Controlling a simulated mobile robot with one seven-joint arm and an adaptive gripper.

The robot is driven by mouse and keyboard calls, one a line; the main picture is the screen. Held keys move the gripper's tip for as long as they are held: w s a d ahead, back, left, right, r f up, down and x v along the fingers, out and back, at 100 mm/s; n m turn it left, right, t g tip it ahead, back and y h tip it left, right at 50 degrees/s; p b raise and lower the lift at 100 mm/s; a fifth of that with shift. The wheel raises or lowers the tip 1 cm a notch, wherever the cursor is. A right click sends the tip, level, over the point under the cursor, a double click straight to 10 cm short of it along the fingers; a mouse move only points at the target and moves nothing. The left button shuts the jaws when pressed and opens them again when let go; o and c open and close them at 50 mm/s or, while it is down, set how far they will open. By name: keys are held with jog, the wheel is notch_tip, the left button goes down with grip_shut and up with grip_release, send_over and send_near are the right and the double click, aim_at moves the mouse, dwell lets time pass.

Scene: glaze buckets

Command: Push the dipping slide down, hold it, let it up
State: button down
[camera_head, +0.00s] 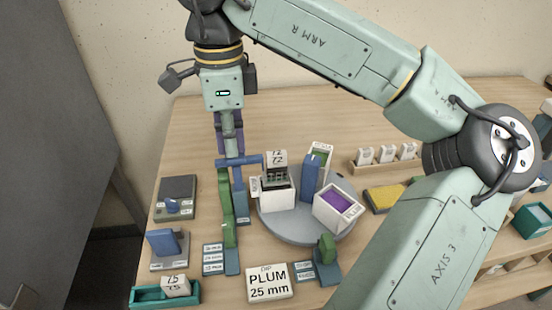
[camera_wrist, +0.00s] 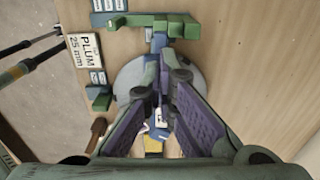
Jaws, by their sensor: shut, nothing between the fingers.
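My gripper (camera_head: 232,152) is shut and empty, pointing down, its tips at or just above the blue crossbar (camera_head: 250,160) of the dipping slide. Contact cannot be told. The slide has a green upright (camera_head: 226,205) and a blue part (camera_head: 240,200). A white block marked 7.2 (camera_head: 276,158) and a dark gridded piece (camera_head: 276,180) are at a white bucket (camera_head: 278,200) beside the slide; the bucket's contents are hidden. The bucket with purple glaze (camera_head: 339,203) stands to its right.
The buckets and a blue block (camera_head: 311,178) stand on a round grey turntable (camera_head: 290,235). A sign (camera_head: 268,283) reads "DIP PLUM 25 mm". A green-and-blue stop (camera_head: 327,255) is at the front. Blue devices (camera_head: 165,243) stand left. A white-tile rack (camera_head: 385,157) stands behind right.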

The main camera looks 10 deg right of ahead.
jog(key=shift+r+p, duration=2.05)
jog(key=shift+r, duration=0.6)
jog(key=shift+s+f, duration=0.1)
jog(key=shift+f, duration=0.05)
